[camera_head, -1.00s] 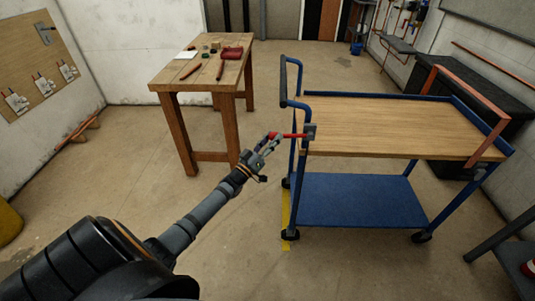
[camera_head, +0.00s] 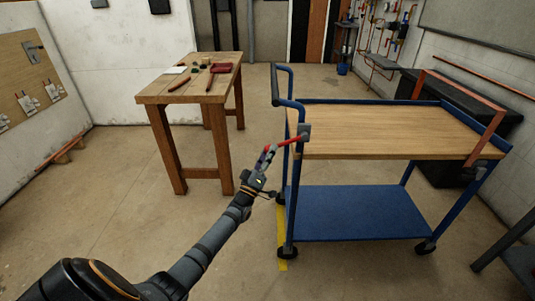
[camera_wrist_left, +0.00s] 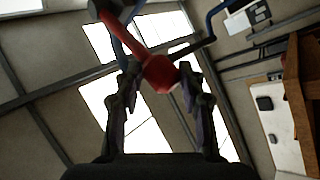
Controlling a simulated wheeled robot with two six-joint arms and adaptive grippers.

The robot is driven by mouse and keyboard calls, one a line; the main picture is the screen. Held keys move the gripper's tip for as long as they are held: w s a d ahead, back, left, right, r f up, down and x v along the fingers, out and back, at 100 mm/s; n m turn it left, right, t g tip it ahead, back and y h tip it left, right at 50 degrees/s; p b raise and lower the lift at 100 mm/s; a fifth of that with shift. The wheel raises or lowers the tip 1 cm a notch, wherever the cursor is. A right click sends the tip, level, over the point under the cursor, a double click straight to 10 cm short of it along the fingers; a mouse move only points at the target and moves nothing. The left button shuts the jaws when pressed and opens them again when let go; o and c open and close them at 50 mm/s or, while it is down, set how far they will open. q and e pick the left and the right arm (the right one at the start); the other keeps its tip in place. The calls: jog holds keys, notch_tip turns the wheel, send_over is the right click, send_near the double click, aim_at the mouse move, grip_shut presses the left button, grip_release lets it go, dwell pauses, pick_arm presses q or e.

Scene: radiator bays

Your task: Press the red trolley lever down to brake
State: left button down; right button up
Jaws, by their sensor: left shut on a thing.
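The red lever (camera_head: 284,143) sticks out to the left from a grey bracket (camera_head: 304,132) on the blue trolley's (camera_head: 363,214) near left post. It slopes a little downward toward its free end. My left gripper (camera_head: 266,155) is shut on the lever's free end. In the left wrist view the red lever (camera_wrist_left: 128,38) comes down from the top left, and its rounded red end sits between the fingers of the left gripper (camera_wrist_left: 158,84). My right gripper is in neither view.
A wooden workbench (camera_head: 178,90) with small tools stands behind and left of the trolley. A yellow floor strip (camera_head: 282,265) runs by the trolley's left wheels. A dark bench (camera_head: 460,115) is behind the trolley. Open floor lies between workbench and trolley.

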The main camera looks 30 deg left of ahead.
pick_arm(q)
jog(key=shift+f, duration=0.2)
jog(key=c, duration=1)
grip_release()
jog(key=shift+o, duration=0.9)
jog(key=shift+w+f, duration=0.1)
jog(key=shift+w, duration=0.05)
jog(key=v, duration=1.2)
